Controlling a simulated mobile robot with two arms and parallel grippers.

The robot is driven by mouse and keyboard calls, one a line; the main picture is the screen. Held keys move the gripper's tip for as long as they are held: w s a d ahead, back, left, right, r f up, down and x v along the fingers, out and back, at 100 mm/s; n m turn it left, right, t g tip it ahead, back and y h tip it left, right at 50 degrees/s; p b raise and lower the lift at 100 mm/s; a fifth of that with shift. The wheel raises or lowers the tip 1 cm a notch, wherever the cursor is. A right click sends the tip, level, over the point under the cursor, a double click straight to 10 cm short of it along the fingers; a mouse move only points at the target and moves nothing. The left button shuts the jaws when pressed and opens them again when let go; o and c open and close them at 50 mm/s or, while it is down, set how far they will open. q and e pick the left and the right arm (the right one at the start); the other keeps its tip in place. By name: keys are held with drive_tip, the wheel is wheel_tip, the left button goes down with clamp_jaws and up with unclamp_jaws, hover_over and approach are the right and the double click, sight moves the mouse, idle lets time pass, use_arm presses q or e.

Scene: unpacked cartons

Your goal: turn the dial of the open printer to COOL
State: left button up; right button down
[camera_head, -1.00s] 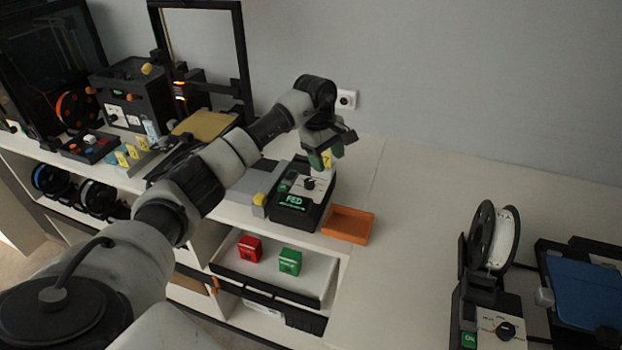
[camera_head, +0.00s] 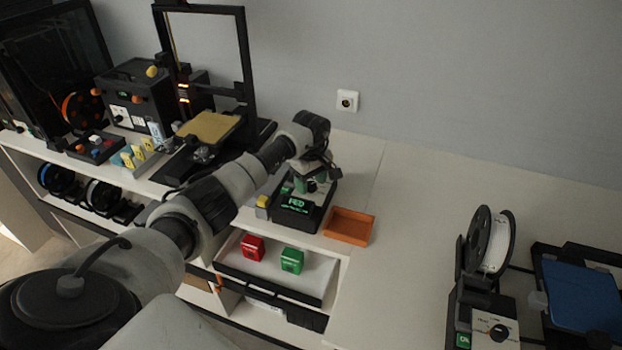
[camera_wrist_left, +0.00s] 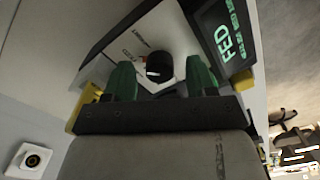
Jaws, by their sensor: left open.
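The control box (camera_head: 300,207) with a green-lit display reading FED stands on the counter in front of the open-frame printer (camera_head: 210,128). Its black dial (camera_wrist_left: 160,67) sits on a pale panel in the left wrist view, with a white mark on its lower side. Small lettering beside the dial is too blurred to read surely. My left gripper (camera_head: 308,182) is over this panel. In the wrist view its green fingers (camera_wrist_left: 161,80) are open, one on each side of the dial. Contact with the dial cannot be told. My right gripper is not in view.
An orange tray (camera_head: 348,226) lies right of the box. A drawer (camera_head: 275,282) below holds a red cube (camera_head: 252,248) and a green cube (camera_head: 291,260). Another printer with a blue bed (camera_head: 580,295) and its own dial (camera_head: 500,332) stands at right. The counter between is clear.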

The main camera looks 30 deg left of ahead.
use_arm(q)
drive_tip(key=c, duration=0.9)
